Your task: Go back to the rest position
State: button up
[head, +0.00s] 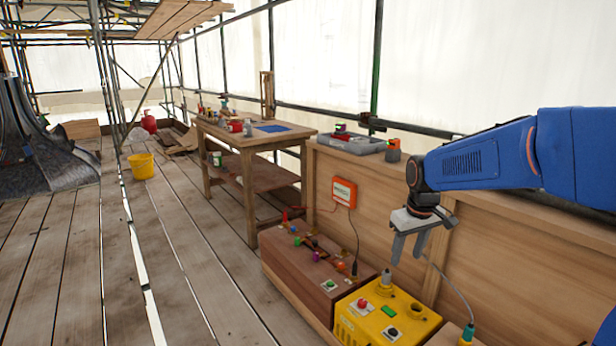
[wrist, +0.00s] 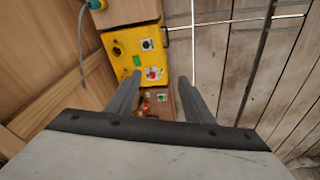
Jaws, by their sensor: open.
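My gripper (head: 408,248) hangs from my blue arm at the right of the head view, fingers pointing down. It is open and nothing shows between its fingers. It is above the yellow box (head: 388,315), apart from it. In the wrist view the two grey fingers of my gripper (wrist: 163,95) are spread, with the yellow box (wrist: 128,50) beyond them.
A brown wooden box (head: 315,268) with coloured knobs stands beside the yellow box. An orange box (head: 344,191) is on the wooden panel behind. A workbench (head: 252,141) and a yellow bucket (head: 142,166) stand farther back.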

jog(key=s+d+m+t, duration=0.2)
jog(key=s+m, duration=0.1)
jog(key=s, duration=2.7)
jog(key=shift+s+d+f+m, duration=0.15)
jog(key=shift+s+f+m, duration=0.1)
jog(key=shift+s+m, duration=0.15)
